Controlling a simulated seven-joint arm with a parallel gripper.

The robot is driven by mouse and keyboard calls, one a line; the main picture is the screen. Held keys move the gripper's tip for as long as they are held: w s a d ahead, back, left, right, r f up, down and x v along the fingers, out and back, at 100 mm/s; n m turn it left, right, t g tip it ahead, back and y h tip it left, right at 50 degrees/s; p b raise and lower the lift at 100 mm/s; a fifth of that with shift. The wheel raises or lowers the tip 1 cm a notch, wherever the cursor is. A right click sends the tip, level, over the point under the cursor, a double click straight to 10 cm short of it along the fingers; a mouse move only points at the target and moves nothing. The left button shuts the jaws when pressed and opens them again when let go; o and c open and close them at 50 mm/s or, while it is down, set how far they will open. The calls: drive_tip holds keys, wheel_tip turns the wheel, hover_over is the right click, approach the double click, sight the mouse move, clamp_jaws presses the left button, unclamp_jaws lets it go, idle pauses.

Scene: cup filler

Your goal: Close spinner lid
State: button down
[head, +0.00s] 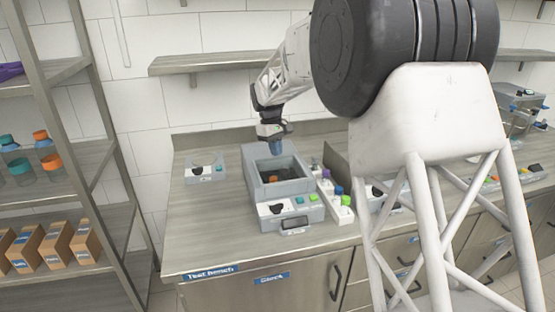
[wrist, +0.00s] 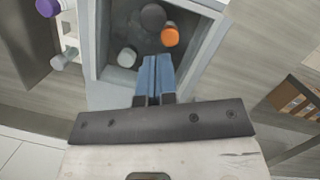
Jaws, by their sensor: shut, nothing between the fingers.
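The spinner (head: 290,213) is a grey box on the bench with a black knob, green buttons and a small display on its front. Its top is open, and the cavity shows in the wrist view with its pale rim (wrist: 92,50). Inside are an orange-capped item (wrist: 169,36), a dark round one and a whitish one. I cannot pick out a lid with certainty. My gripper (head: 276,149) points down over the rear part of the spinner. Its blue fingers (wrist: 155,64) are shut together with nothing between them. Contact with the spinner cannot be told.
A white rack (head: 342,212) with several capped bottles stands right of the spinner, with a dark upright panel (head: 337,162) behind it. A small grey device (head: 205,170) sits to the left. A wall shelf (head: 220,62) is above. The bench's front left is clear.

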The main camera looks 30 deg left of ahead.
drive_tip(key=shift+v, duration=2.5)
drive_tip(key=s+d+r+m+y, duration=0.15)
drive_tip(key=d+r, duration=0.25)
drive_tip(key=d, duration=0.7)
drive_tip(key=d+r+m+h, duration=0.15)
drive_tip(key=d+r, duration=0.25)
drive_tip(key=d, duration=0.7)
drive_tip(key=s+d+r+m+y, duration=0.1)
drive_tip(key=s+d, duration=0.2)
drive_tip(key=d, duration=0.3)
drive_tip(key=s+d+r+m+t, duration=0.1)
drive_tip(key=s+d+m, duration=0.15)
drive_tip(key=d, duration=0.45)
drive_tip(key=s+d+r+m+y, duration=0.1)
drive_tip(key=s+d, duration=0.2)
drive_tip(key=d, duration=0.3)
drive_tip(key=s+d+f+m+t, duration=0.1)
drive_tip(key=s+d+f+m, duration=0.15)
drive_tip(key=s+d, duration=1.05)
drive_tip(key=s+d+f+m, duration=0.2)
drive_tip(key=s+d, duration=0.3)
drive_tip(key=s, duration=0.3)
drive_tip(key=s+d+f+m+t, duration=0.1)
drive_tip(key=s+d+f+m, duration=0.1)
drive_tip(key=s+d+f, duration=0.3)
drive_tip(key=shift+s+d+m, duration=0.3)
drive_tip(key=shift+s, duration=1.15)
